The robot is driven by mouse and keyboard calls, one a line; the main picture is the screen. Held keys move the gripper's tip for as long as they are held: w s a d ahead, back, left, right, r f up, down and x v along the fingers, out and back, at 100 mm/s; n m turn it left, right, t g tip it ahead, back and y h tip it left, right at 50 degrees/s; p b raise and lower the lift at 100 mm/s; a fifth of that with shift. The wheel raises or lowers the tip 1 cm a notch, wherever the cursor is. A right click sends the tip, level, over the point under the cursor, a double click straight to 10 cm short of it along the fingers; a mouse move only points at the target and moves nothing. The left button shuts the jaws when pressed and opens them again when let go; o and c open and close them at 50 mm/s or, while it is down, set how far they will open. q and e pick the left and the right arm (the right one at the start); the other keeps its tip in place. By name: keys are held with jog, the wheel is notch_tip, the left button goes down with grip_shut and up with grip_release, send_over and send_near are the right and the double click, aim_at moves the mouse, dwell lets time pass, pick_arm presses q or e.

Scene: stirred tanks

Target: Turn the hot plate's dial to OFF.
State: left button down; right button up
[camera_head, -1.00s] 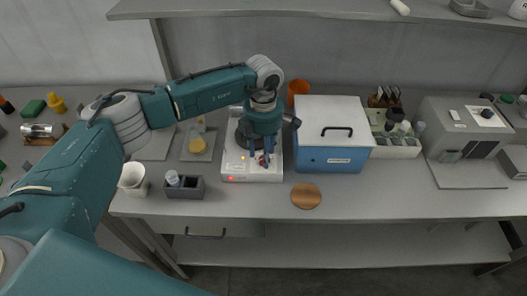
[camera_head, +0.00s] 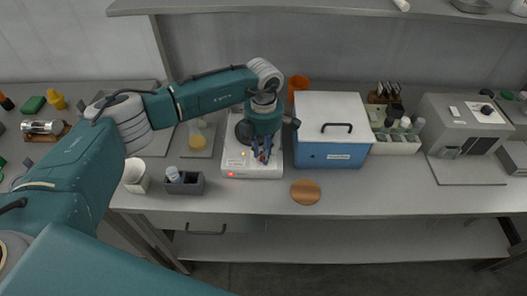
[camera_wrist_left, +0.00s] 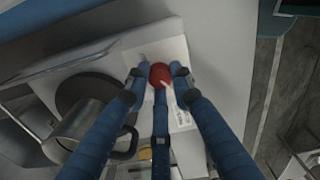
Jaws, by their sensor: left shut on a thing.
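The white hot plate (camera_head: 236,167) stands on the bench in the head view, with a small red light and a yellow light on its front. Its red dial (camera_wrist_left: 160,75) shows in the left wrist view, with a pale pointer line on it. My left gripper (camera_head: 263,158) reaches down over the front of the hot plate. In the left wrist view its blue fingers (camera_wrist_left: 158,78) are shut around the red dial. In the head view the fingers mostly hide the dial. My right gripper is not in view.
A blue box with a white lid (camera_head: 331,156) stands close to the right of the hot plate. A grey holder (camera_head: 184,187) is at the left, and a round cork mat (camera_head: 306,192) lies in front. A metal beaker (camera_wrist_left: 80,128) shows in the wrist view.

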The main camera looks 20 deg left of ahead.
pick_arm(q)
jog(key=shift+f+n+b, duration=0.15)
jog(key=shift+n+b, duration=0.7)
jog(key=shift+n, duration=0.35)
jog(key=n+b, duration=0.1)
jog(key=n, duration=0.1)
jog(key=shift+n+b, duration=0.3)
jog(key=n+b, duration=0.3)
jog(key=n, duration=0.3)
jog(key=n+b, duration=0.2)
jog(key=n, duration=0.4)
jog(key=shift+n, duration=0.4)
jog(key=n, duration=0.3)
jog(key=n+b, duration=0.1)
jog(key=n, duration=0.1)
jog(key=shift+r+n, duration=0.2)
jog(key=shift+n, duration=0.2)
jog(key=shift+w, duration=0.1)
jog(key=c, duration=1.5)
grip_release()
